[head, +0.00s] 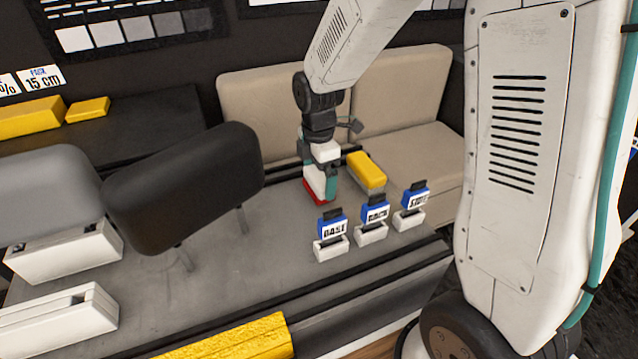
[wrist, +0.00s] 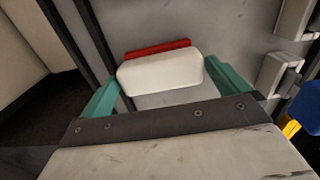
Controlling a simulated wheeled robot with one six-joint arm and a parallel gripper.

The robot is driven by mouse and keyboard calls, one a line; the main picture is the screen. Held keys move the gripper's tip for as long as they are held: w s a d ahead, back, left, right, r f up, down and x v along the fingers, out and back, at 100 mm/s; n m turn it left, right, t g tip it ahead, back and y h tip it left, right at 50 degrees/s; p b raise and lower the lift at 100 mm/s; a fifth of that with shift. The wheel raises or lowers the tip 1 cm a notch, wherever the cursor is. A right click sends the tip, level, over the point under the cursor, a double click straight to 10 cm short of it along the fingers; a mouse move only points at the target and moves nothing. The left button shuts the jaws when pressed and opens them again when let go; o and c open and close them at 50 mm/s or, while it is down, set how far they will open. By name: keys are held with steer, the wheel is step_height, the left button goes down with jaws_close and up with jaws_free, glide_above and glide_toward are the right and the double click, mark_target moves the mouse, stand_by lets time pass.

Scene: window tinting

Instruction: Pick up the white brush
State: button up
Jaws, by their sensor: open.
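The white brush (wrist: 160,74) is a rounded white block with a red strip along one edge. In the wrist view it lies between the two teal fingers of my gripper (wrist: 165,88), with grey surface showing around part of it. In the head view the brush (head: 314,180) stands on the grey worktop, its red edge at the bottom. My gripper (head: 324,184) points down at it with one teal finger at its right side; the other finger is hidden. The jaws are open around the brush; whether a finger touches it I cannot tell.
A yellow block (head: 366,170) lies close to the right. Blue-and-white labelled pieces reading BASE (head: 332,236), BACK (head: 374,220) and SIDE (head: 412,206) stand in front. A dark panel (head: 185,185) stands to the left. A beige seat (head: 400,150) is behind. The front middle worktop is clear.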

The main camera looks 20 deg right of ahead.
mark_target(319, 176)
steer(key=shift+f, duration=0.6)
steer(key=c, duration=0.7)
steer(key=shift+r, duration=0.15)
step_height(319, 176, up, 18)
steer(key=shift+f, duration=0.1)
